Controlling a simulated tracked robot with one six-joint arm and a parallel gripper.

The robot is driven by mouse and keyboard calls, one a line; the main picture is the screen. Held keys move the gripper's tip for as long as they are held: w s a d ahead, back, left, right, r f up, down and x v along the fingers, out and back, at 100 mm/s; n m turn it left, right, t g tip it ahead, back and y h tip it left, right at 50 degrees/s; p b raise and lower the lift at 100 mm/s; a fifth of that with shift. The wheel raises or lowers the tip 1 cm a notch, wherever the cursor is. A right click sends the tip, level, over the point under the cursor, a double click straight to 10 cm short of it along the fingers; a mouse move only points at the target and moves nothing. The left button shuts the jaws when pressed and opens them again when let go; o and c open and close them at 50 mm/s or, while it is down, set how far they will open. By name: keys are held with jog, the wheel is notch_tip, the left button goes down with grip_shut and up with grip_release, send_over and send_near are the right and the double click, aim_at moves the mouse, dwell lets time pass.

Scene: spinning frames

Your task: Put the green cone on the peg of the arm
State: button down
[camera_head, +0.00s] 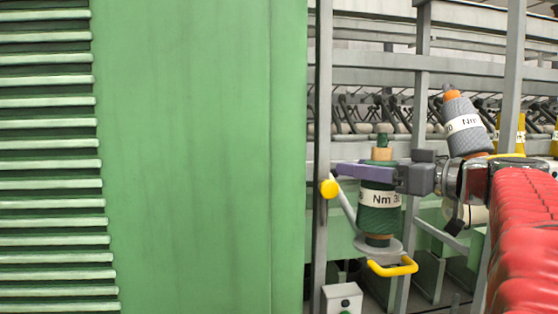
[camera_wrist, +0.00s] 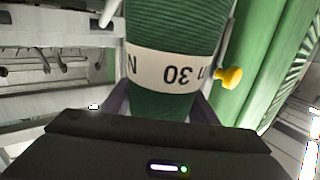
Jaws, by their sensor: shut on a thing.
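The green cone (camera_head: 379,218), with a white "Nm 30" label, stands upright in the head view. My gripper (camera_head: 368,173) is shut on its upper part, purple fingers on its sides. The cone also fills the top middle of the wrist view (camera_wrist: 172,100), its label upside down there. A green tip shows above the cone's tan top. The arm (camera_head: 346,208) is a pale slanting bar leading down to a round grey plate (camera_head: 361,243) under the cone. The peg's shaft is hidden, and I cannot tell whether the cone's base touches the plate.
A yellow knob (camera_head: 328,189) is left of the cone, and a yellow handle (camera_head: 392,269) sits below the plate. A large green panel (camera_head: 200,150) fills the left. A grey cone (camera_head: 463,124) stands tilted at upper right. Grey uprights and rails of the frame are close by.

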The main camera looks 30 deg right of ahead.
jog(key=shift+f, duration=0.7)
jog(key=c, duration=0.6)
grip_release()
jog(key=shift+f, duration=0.1)
jog(key=shift+c, duration=0.2)
jog(key=shift+s, duration=0.15)
jog(key=v, duration=1.3)
jog(key=shift+s, duration=0.3)
jog(key=shift+w+d, duration=0.1)
